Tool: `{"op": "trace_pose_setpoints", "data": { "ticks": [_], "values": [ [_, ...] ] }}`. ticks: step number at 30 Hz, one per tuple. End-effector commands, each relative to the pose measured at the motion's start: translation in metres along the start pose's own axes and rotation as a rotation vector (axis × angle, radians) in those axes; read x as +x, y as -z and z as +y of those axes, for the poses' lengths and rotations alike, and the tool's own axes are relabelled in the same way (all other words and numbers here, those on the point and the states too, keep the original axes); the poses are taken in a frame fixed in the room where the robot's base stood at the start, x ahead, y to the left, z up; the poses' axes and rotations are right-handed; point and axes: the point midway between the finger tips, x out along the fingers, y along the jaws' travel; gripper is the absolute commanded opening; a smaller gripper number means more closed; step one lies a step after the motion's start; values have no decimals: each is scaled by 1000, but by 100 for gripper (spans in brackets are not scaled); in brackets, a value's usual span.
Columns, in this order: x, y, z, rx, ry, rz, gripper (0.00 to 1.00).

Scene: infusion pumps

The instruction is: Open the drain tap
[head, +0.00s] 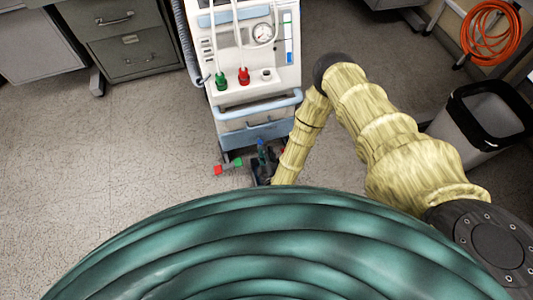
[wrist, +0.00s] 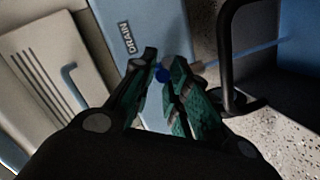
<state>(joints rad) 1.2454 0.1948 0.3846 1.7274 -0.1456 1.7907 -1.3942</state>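The drain tap shows in the wrist view as a small blue knob (wrist: 162,75) on the pale blue panel, below a dark "DRAIN" label (wrist: 127,38). A pale fitting and a thin blue line run right from it. My gripper (wrist: 164,66) has green ribbed fingers set partly apart, one on each side of the knob in this view. I cannot tell whether they touch it. In the head view my gripper (head: 262,160) is low at the front of the white and blue machine (head: 254,104), and the tap cannot be made out there.
A black curved bar (wrist: 226,55) stands close to the right of my fingers. A bin (head: 480,115) stands at right and a grey cabinet (head: 125,45) at left. The left floor is clear.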

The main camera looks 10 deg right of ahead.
Motion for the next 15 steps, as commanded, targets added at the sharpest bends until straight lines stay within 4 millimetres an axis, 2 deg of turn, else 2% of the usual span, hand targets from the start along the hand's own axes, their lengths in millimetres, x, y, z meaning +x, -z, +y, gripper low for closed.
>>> {"op": "trace_pose_setpoints", "data": {
  "ticks": [10,15],
  "values": [
    [-3,-1,-1,-1,2,-1,21],
    [-18,0,-2,0,5,-1,21]
  ]
}}
